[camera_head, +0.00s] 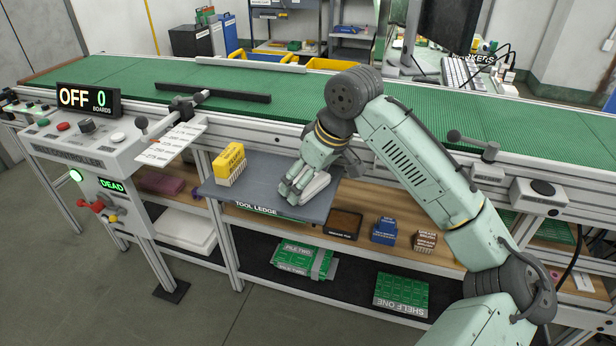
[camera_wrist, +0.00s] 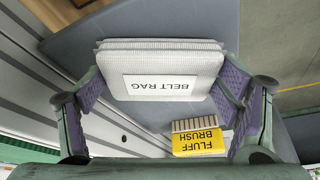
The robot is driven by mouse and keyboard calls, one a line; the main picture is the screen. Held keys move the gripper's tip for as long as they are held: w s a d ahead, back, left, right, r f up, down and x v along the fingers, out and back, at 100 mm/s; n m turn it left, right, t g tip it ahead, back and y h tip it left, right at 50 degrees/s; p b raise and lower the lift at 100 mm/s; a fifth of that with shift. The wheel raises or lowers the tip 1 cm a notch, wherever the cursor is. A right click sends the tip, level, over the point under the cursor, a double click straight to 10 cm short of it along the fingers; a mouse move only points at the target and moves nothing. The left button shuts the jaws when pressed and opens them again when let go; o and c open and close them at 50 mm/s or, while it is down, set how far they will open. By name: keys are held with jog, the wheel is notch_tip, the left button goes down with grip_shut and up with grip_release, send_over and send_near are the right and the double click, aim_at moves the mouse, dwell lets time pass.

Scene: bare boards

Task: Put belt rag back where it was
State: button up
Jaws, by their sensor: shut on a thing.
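The belt rag (camera_wrist: 160,62) is a folded white cloth with a BELT RAG label. In the wrist view it sits between the two fingers of my gripper (camera_wrist: 163,92), which is shut on it. In the head view my gripper (camera_head: 304,190) is low over the grey tool ledge (camera_head: 262,172), and the white rag (camera_head: 316,187) shows at its right side. I cannot tell whether the rag rests on the ledge or is just above it. The yellow fluff brush (camera_head: 229,160) stands on the ledge's left part; the wrist view also shows this brush (camera_wrist: 198,140).
The green conveyor belt (camera_head: 450,115) runs behind the ledge, with a dark bar (camera_head: 212,92) on it. The controller (camera_head: 85,140) stands at left. A wooden shelf below holds a dark tray (camera_head: 345,225), a blue box (camera_head: 384,231) and a brown box (camera_head: 424,241). Green boards (camera_head: 400,292) lie lower.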

jog(key=shift+f, duration=0.15)
jog(key=o, duration=1)
jog(key=shift+o, duration=0.2)
